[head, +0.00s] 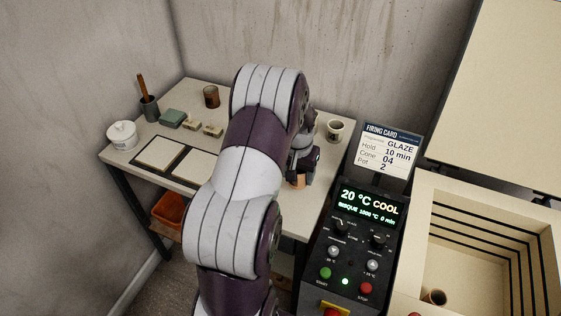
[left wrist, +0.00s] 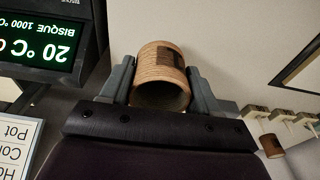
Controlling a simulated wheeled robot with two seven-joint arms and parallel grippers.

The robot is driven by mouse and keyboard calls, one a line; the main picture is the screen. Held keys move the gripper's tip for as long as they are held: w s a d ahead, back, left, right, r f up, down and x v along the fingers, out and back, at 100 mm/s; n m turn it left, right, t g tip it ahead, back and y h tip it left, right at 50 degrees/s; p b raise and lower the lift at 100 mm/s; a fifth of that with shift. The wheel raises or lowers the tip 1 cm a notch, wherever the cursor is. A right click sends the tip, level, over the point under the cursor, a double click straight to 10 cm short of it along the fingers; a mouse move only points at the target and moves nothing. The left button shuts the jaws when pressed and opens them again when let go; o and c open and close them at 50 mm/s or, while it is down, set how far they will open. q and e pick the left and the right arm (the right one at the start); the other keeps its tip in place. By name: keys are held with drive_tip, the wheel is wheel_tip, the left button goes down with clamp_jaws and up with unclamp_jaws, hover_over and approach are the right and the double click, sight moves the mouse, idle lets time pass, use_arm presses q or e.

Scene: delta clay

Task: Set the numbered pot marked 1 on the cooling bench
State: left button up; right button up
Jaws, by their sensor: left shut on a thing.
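My left gripper (head: 302,165) is shut on a brown ribbed clay pot (head: 299,182), over the right part of the pale bench (head: 335,113). In the left wrist view the gripper fingers (left wrist: 160,80) close on both sides of the pot (left wrist: 150,60). The pot's open mouth faces the wrist camera. A dark square patch shows on its side; I cannot read a number on it. Whether the pot touches the bench cannot be told. My left arm hides the middle of the bench. My right gripper is not in view.

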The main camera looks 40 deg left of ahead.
use_arm(q)
drive_tip(key=f, duration=0.5)
drive_tip(key=shift+w+f, duration=0.1)
drive_tip(key=shift+w, duration=0.1)
drive_tip(key=shift+s, duration=0.2)
drive_tip(key=shift+f, duration=0.15)
drive_tip(key=o, duration=1.1)
drive_tip(key=shift+w, duration=0.1)
wheel_tip(320, 180, up, 12)
drive_tip(key=s+d, duration=0.1)
drive_tip(key=s, duration=0.1)
drive_tip(key=s+d+m, duration=0.1)
drive_tip(key=s+d, duration=0.3)
drive_tip(key=d, duration=0.1)
drive_tip(key=s+d+m, duration=0.1)
drive_tip(key=s+d, duration=0.3)
drive_tip(key=d, duration=0.2)
drive_tip(key=s+d+m, duration=0.1)
drive_tip(key=s+d, duration=0.3)
drive_tip(key=d, duration=0.2)
drive_tip(key=shift+d+r+m, duration=0.25)
drive_tip(key=shift+r+m, duration=0.05)
drive_tip(key=shift+m, duration=0.1)
